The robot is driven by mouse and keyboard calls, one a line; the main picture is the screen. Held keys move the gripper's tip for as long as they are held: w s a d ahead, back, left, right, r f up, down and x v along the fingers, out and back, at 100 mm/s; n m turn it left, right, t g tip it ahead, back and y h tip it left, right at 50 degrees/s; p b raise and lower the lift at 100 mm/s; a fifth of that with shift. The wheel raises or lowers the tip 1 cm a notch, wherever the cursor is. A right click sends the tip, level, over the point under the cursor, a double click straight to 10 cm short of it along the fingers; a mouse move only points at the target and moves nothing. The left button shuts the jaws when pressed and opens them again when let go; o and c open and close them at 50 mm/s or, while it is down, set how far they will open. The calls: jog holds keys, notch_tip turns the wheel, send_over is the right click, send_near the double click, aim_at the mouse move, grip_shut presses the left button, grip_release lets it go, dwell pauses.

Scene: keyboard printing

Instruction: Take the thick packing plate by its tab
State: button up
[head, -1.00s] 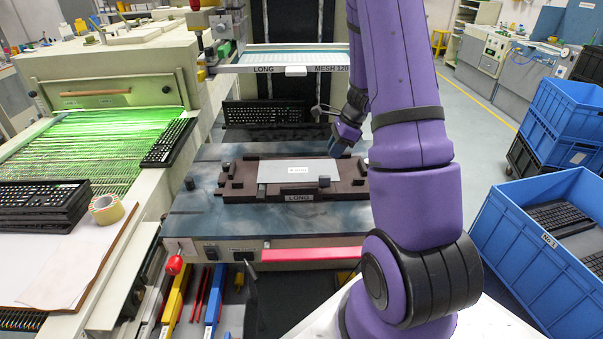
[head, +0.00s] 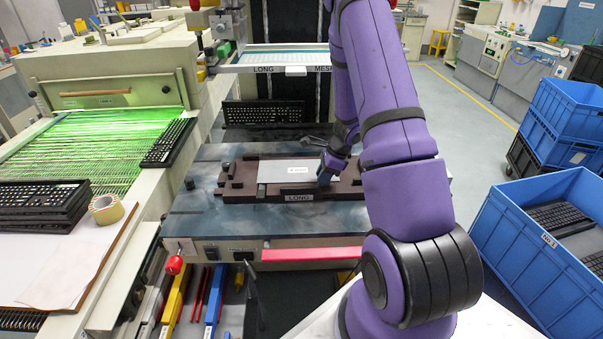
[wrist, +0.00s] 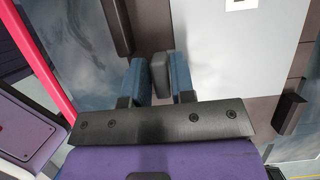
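The thick packing plate (head: 275,174) is a light grey sheet with a small white label. It lies flat on the dark brown fixture marked LONG (head: 236,192). Its tab is a dark grey block near the plate's right front edge, hidden behind my gripper in the head view. My gripper (head: 325,177) is low over that spot. In the wrist view, the tab (wrist: 159,76) stands between my two blue fingers (wrist: 159,82), one on each side and very close. I cannot tell whether the fingers press on it. The plate (wrist: 235,60) also shows there.
Dark raised blocks (head: 231,170) stand around the plate on the fixture. A black keyboard (head: 262,112) lies behind it, under the screen frame marked LONG MESH (head: 270,69). A red bar (head: 312,254) runs along the table's front. A blue crate (head: 530,257) stands at right.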

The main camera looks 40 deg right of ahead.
jog(key=shift+w+a+f, duration=0.1)
jog(key=shift+a+f, duration=0.05)
jog(key=shift+f, duration=0.25)
grip_shut()
jog(key=shift+r, duration=0.15)
